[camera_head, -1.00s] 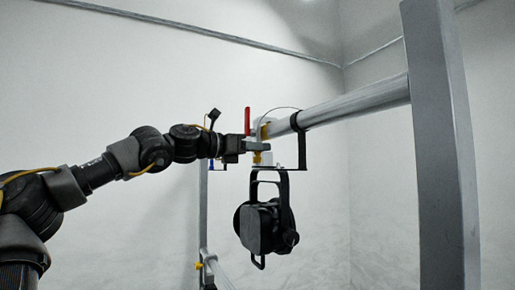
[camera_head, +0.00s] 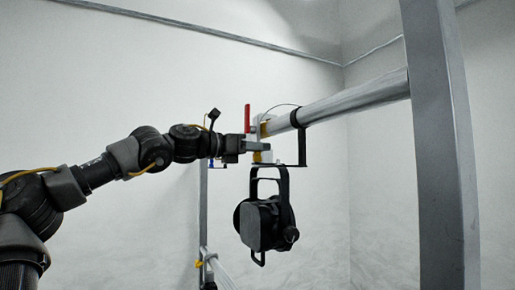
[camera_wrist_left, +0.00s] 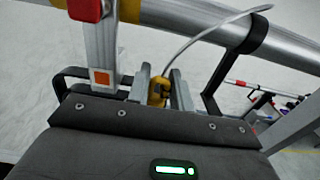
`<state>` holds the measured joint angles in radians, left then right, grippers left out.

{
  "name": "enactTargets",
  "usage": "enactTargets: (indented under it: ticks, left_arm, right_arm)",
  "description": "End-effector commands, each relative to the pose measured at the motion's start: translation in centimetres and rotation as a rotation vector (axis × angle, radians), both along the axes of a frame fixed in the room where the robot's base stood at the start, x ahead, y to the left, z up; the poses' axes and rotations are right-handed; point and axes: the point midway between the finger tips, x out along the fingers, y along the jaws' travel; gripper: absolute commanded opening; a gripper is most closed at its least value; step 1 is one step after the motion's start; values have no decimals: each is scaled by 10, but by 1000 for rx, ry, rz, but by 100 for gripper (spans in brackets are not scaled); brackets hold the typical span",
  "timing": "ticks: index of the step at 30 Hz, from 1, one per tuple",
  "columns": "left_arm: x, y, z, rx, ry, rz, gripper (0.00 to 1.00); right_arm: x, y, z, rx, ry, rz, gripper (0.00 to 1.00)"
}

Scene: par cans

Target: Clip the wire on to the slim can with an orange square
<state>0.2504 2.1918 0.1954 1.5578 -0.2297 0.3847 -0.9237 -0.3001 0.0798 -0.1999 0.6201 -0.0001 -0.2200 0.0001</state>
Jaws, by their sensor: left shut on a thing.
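The slim black can (camera_head: 263,222) hangs by its yoke under the end of a silver pipe. An orange square (camera_wrist_left: 102,77) shows on a grey upright piece with a red end in the left wrist view. My left gripper (camera_head: 258,146) is just above the yoke and below the red handle (camera_head: 247,118). It is shut on a yellow clip (camera_wrist_left: 157,92), which shows between the fingers (camera_wrist_left: 162,90) in the wrist view. A thin pale wire (camera_wrist_left: 208,40) arcs from near the clip over the pipe to a black band. Whether the clip touches the can's bracket, I cannot tell. My right gripper is out of view.
The silver pipe (camera_head: 350,100) runs right to a thick grey post (camera_head: 438,150). A black bracket (camera_head: 302,150) hangs from the pipe just right of the gripper. Another grey post with a yellow fitting (camera_head: 199,264) stands below. The space left of the can is open.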

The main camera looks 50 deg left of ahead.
Motion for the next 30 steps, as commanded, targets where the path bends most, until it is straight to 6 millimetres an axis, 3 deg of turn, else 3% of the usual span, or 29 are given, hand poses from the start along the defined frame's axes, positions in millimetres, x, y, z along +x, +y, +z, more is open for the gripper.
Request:
enactTargets:
  ticks: [8, 9, 15, 23, 30]
  left_arm:
    - [0, 0, -1, 1, 2, -1, 0]
    - [0, 0, -1, 1, 2, -1, 24]
    - [0, 0, -1, 1, 2, -1, 47]
    - [-1, 0, -1, 0, 1, 0, 47]
    - [-31, 9, -3, 0, -4, 1, 47]
  right_arm:
    - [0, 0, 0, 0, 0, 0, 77]
    - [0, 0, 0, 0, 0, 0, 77]
    - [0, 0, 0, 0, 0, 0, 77]
    - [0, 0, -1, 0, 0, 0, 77]
    - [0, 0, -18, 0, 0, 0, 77]
